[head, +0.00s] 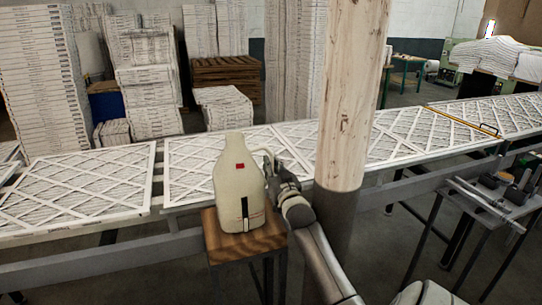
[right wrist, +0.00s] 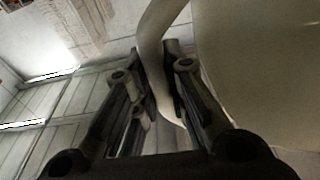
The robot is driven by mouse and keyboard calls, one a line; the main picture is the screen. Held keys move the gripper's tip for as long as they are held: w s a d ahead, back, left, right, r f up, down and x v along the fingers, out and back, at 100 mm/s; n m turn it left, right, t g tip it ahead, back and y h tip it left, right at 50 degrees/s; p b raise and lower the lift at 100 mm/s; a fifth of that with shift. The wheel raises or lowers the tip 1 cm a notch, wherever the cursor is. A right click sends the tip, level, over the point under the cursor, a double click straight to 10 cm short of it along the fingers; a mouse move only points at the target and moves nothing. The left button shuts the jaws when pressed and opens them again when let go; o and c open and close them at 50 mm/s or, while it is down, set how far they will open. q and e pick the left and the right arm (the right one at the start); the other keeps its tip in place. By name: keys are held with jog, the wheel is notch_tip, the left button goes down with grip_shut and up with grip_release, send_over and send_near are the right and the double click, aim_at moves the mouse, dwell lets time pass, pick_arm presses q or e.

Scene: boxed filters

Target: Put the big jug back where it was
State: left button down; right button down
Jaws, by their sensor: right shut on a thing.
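The big jug (head: 238,190) is cream-coloured with a small red mark and a black strip. It stands upright at the wooden top of a small stand (head: 262,241) in the head view; I cannot tell whether its base touches the wood. My right gripper (head: 270,165) is at the jug's right side. In the right wrist view the jug's pale body (right wrist: 260,70) fills the right side, and its handle (right wrist: 158,60) passes between the fingers of my right gripper (right wrist: 160,95), which is shut on it. My left gripper is not in view.
A thick wooden post (head: 345,100) stands just right of my right gripper. Behind the jug runs a long conveyor with flat lattice filters (head: 85,190). Stacks of filters (head: 145,75) stand farther back. A dark side table (head: 490,195) with tools is at the right.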

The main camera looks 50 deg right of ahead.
jog(key=shift+r, duration=0.1)
dwell(0.3)
jog(key=c, duration=1.8)
grip_release()
jog(key=shift+f, duration=0.4)
jog(key=o, duration=0.3)
jog(key=shift+s+a+r, duration=0.1)
jog(key=shift+o, duration=0.2)
jog(key=b+v, duration=0.3)
jog(key=v, duration=0.9)
